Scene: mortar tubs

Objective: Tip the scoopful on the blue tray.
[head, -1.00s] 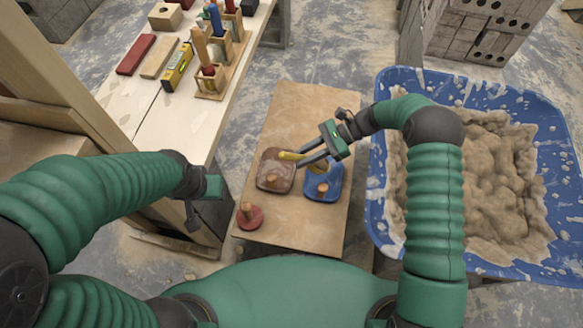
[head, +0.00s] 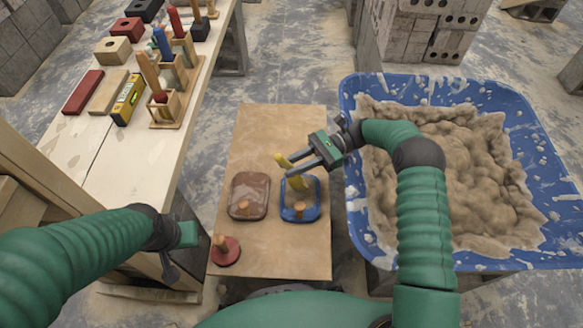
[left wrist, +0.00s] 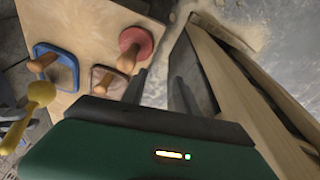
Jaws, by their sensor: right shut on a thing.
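The blue tray (head: 313,207), with a wooden knob, lies on a brown board right of the brown tray (head: 240,206). My right gripper (head: 303,166) is shut on the yellow scoop (head: 282,160), which is tilted above the blue tray. I cannot tell what the scoop holds or whether it touches the tray. In the left wrist view the scoop (left wrist: 40,94) has a round yellow end, near the blue tray (left wrist: 68,58). My left gripper (left wrist: 158,88) is open and empty, left of the board in the head view (head: 190,236).
A red disc (head: 231,258) with a wooden handle stands at the board's near left. A large blue tub (head: 355,215) of mortar is to the right. A bench (head: 150,150) with blocks, a level and tools is at the left. The board's far half (head: 275,125) is clear.

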